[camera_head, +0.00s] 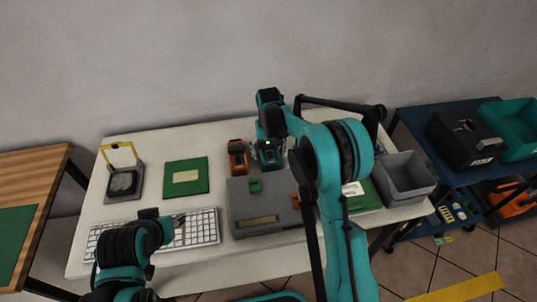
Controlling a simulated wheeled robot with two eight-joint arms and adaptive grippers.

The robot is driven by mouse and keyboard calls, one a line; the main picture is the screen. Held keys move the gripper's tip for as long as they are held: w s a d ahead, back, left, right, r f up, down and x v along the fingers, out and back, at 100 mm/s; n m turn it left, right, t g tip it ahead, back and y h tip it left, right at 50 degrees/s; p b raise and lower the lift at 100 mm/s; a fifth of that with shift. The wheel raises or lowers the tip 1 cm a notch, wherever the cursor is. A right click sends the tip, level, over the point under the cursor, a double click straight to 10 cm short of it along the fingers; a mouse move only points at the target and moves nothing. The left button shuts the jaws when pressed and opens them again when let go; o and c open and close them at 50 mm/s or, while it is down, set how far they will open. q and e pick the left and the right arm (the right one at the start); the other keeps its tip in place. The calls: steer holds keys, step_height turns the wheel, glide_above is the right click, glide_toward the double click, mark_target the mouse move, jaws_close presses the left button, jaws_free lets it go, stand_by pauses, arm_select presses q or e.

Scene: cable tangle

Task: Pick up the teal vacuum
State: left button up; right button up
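A small teal device (269,160), which looks like the teal vacuum, stands on the white table next to an orange device of similar shape. My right gripper (270,141) points down right over it, at or very near its top. Gripper and device overlap, so I cannot tell whether the fingers touch or close on it. My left gripper (167,217) is low over the keyboard at the left front, away from the vacuum. Its fingers are small and dark, and their opening is unclear.
The orange device (237,157) is close on the left. A grey case (262,211) lies in front and a white keyboard (201,230) front left. A green board (186,177) and yellow-handled item (123,183) lie further left.

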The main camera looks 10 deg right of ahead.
mark_target(268, 145)
steer(key=c, duration=1)
steer(key=shift+c, duration=0.2)
step_height(268, 145, up, 10)
steer(key=p, duration=0.3)
steer(key=shift+p, duration=0.4)
